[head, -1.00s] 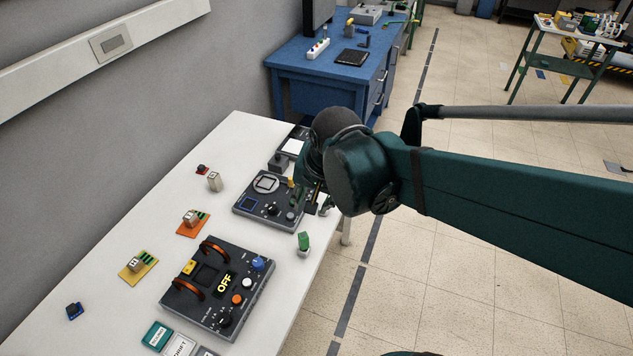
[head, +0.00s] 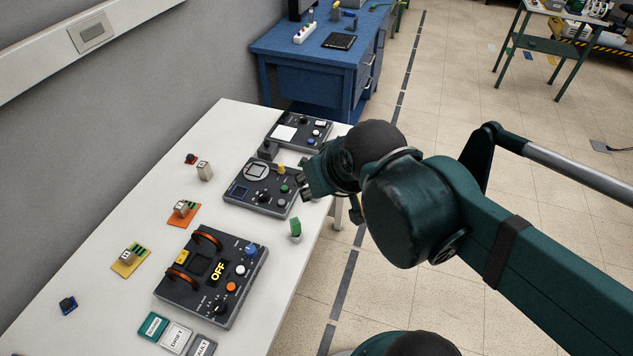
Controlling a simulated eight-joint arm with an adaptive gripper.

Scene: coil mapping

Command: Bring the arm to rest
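My arm reaches in from the right in the head view. My gripper (head: 306,184) is at the table's right edge, near the middle device, and my own wrist hides much of it. I cannot tell whether its fingers are open or shut, and nothing shows held in it. The white table (head: 108,215) bears a large dark device (head: 196,291) with two orange coils and a display reading OFF. A middle device (head: 242,203) with a round socket and a small blue screen lies farther back. A third device (head: 300,143) with a white panel is at the far end.
A green-topped piece (head: 296,228) stands near the right edge, close to my gripper. Label cards (head: 174,337) lie in front. A blue desk (head: 306,72) stands behind.

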